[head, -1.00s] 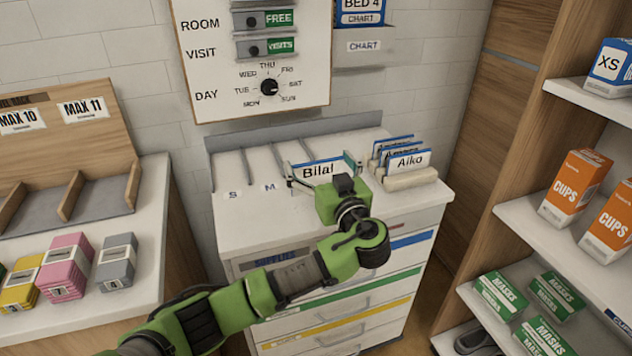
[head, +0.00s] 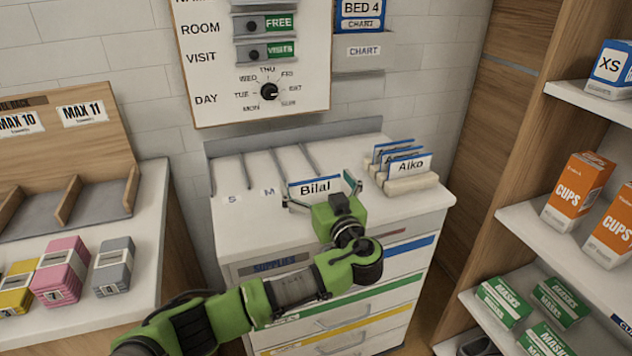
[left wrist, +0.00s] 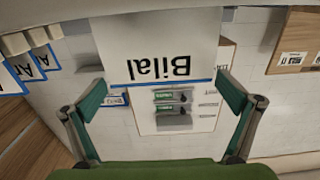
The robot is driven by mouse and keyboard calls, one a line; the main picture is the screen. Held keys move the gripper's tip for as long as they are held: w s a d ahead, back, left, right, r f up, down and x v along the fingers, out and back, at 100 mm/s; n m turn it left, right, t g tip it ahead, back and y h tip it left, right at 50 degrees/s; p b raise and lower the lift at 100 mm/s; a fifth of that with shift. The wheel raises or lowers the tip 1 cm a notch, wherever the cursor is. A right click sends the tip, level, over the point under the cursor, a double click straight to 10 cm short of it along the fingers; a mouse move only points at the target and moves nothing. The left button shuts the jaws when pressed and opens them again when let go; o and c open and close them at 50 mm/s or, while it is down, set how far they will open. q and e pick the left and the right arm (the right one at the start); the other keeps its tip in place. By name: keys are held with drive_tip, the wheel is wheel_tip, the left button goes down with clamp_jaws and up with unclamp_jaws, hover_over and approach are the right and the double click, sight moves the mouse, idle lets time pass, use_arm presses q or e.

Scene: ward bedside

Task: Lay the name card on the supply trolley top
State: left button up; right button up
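The name card (head: 316,187), white with a blue edge and reading "Bilal", is between the two fingers of my left gripper (head: 318,191). The fingers are spread to the card's width and hold it by its side edges. The card stands roughly upright over the front middle of the supply trolley top (head: 270,222); I cannot tell if its lower edge touches. In the left wrist view the card (left wrist: 160,45) shows upside down between the fingertips (left wrist: 162,92). My right gripper is not in view.
A card holder (head: 412,184) with several cards, "Aiko" in front, stands on the trolley's right. Thin dividers (head: 248,170) and size labels lie at the back left. A wall board (head: 255,60) hangs behind. Shelves with cups boxes (head: 578,192) are at right. The trolley's front left is bare.

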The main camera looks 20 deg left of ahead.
use_arm(q)
drive_tip(key=shift+r, duration=0.25)
drive_tip(key=shift+s+d+f, duration=0.1)
drive_tip(key=shift+s+d, duration=0.05)
drive_tip(key=shift+d, duration=0.05)
drive_tip(key=b+v, duration=0.2)
drive_tip(key=v, duration=0.9)
drive_tip(key=shift+s, duration=0.25)
drive_tip(key=shift+d, duration=0.15)
